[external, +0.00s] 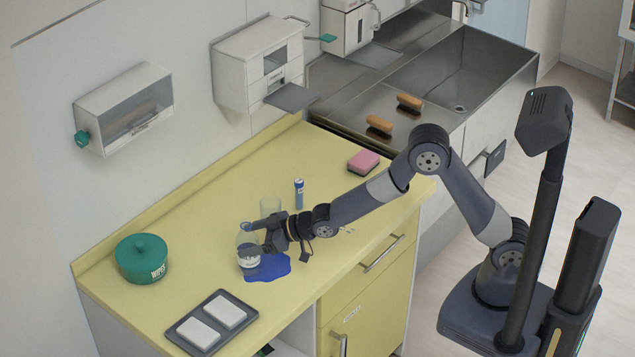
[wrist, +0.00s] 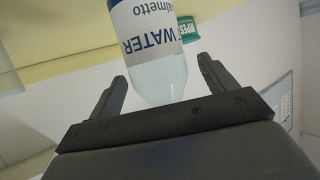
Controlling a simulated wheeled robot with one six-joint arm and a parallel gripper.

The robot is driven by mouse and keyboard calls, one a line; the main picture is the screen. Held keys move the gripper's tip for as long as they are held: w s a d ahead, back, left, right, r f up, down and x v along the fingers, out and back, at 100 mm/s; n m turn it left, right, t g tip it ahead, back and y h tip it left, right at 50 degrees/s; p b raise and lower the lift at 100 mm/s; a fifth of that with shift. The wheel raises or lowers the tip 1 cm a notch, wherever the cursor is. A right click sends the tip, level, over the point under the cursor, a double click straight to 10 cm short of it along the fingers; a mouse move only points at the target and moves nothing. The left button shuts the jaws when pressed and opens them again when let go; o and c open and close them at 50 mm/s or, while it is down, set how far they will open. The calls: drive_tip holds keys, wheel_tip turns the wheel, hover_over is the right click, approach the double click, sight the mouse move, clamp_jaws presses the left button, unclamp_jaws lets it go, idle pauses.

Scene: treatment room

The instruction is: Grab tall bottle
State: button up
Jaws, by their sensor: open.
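The tall bottle (external: 248,258) is a clear water bottle with a white and blue label. It stands on the yellow counter at the near end of my arm's reach. My gripper (external: 257,236) is at its upper part and hides some of it. In the wrist view, the bottle (wrist: 160,75) lies between the two spread fingers of my gripper (wrist: 162,69). A gap shows on each side of it, more on the right. Its label reads WATER, upside down.
A blue spill or cloth (external: 274,267) lies by the bottle's base. A clear glass (external: 270,205) and a blue tube (external: 299,193) stand behind my gripper. A green wipes tub (external: 142,258), a grey tray (external: 189,341) and a pink sponge (external: 363,162) are also on the counter (external: 200,220).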

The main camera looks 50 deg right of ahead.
sight(240, 244)
drive_tip(key=shift+p+x, duration=0.4)
drive_tip(key=shift+x, duration=1.25)
drive_tip(key=shift+f, duration=0.15)
drive_tip(key=c, duration=1.2)
